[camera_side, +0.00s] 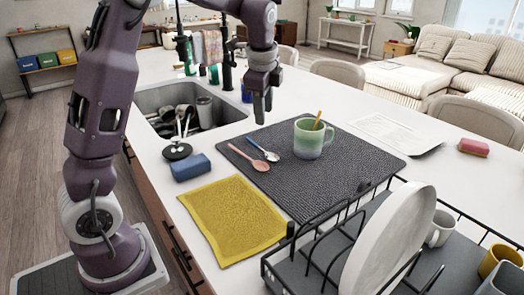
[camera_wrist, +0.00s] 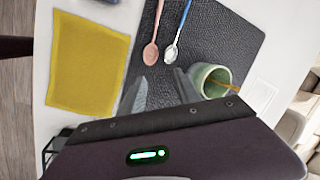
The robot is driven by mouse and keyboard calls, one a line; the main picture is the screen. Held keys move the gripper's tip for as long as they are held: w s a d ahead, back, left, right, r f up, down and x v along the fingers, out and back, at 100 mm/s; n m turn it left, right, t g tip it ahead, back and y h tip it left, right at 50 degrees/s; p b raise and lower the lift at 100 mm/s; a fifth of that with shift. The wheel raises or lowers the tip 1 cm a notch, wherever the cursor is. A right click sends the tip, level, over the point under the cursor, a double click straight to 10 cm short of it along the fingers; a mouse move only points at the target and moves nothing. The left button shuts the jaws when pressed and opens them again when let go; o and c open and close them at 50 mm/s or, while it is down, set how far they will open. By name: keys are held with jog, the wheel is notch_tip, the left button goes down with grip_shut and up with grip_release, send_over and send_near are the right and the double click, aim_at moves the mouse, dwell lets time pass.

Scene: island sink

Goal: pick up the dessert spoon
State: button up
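Two spoons lie side by side on a dark grey mat (camera_side: 310,185). One is pink-copper (camera_side: 250,160) and the other is silver with a blue handle (camera_side: 264,150). I cannot tell which is the dessert spoon. In the wrist view the pink spoon (camera_wrist: 152,42) and the blue-handled spoon (camera_wrist: 175,40) lie beyond my fingertips, bowls toward me. My gripper (camera_side: 264,112) hangs above the mat's far edge, pointing down. In the wrist view its fingers (camera_wrist: 160,82) are apart with nothing between them.
A green-white mug (camera_side: 310,140) holding a yellow utensil stands right of the spoons. A yellow cloth (camera_side: 232,218) and blue sponge (camera_side: 190,167) lie left. A dish rack (camera_side: 345,262) with a plate is in front. A sink (camera_side: 160,97) with dishes is behind left.

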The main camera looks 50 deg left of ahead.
aim_at(258, 145)
jog(key=w+a+f+m, duration=0.2)
jog(key=a+f, duration=0.1)
jog(key=f, duration=0.1)
jog(key=w+a+f+m+g+y, duration=0.1)
jog(key=w+a+f+m, duration=0.1)
jog(key=a+f, duration=0.1)
jog(key=w+a+f+m+g+y, duration=0.1)
jog(key=w+a+f+m, duration=0.1)
jog(key=w+a+f, duration=0.1)
jog(key=shift+a+f+m, duration=0.2)
jog(key=shift+f+m, duration=0.2)
jog(key=shift+f, duration=0.45)
jog(key=x, duration=0.7)
jog(key=shift+w+a+r, duration=0.1)
jog(key=shift+a, duration=0.1)
grip_shut()
